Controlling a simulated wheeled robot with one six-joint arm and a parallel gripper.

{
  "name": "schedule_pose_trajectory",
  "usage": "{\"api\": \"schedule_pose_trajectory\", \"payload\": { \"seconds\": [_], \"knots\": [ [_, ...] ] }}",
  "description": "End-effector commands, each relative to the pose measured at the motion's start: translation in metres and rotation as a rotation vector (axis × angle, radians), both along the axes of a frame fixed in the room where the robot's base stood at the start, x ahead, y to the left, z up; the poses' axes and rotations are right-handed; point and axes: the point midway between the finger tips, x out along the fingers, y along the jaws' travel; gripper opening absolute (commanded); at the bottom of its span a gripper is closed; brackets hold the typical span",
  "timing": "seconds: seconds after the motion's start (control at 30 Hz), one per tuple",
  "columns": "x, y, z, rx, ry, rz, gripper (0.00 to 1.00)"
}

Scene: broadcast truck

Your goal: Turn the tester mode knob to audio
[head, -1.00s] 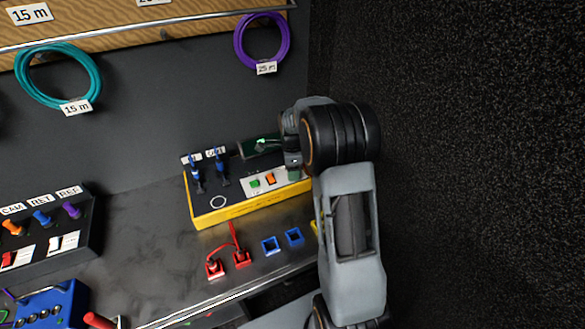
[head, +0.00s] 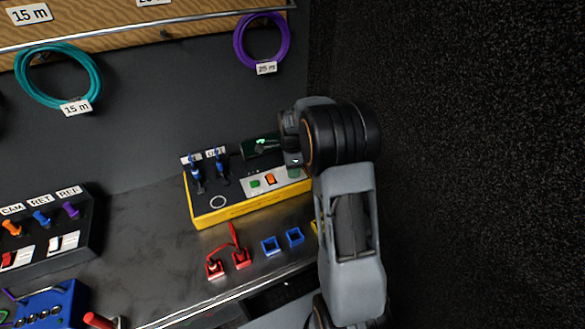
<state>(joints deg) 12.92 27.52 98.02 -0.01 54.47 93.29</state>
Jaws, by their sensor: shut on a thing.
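The tester (head: 225,211) is a yellow box with a dark top at the back of the bench. Its front panel has a green button (head: 255,183) and an orange switch (head: 270,179). A dark screen with a green trace (head: 262,146) stands at its rear. My gripper (head: 294,165) is at the tester's right end, largely hidden behind my wrist. It points down and is shut on the mode knob. The knob, its pointer and its mode labels are hidden, so its setting cannot be read.
Two blue plugs (head: 196,174) stand upright on the tester's left part. Red caps (head: 241,259) and blue square caps (head: 271,246) lie in front of it. A black panel (head: 45,238) with coloured plugs is at left. A dark wall is close on the right.

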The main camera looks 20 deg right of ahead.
Motion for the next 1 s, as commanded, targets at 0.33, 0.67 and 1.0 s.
{"api": "schedule_pose_trajectory", "payload": {
  "seconds": [0.33, 0.67, 1.0],
  "knots": [
    [0.0004, 0.0000, 0.0007, 0.000, -0.001, 0.263, 0.12],
    [0.0006, -0.0001, 0.0006, 0.000, -0.002, 0.578, 0.12],
    [0.0007, 0.0000, 0.0006, 0.000, -0.002, 0.901, 0.12]
  ]
}}
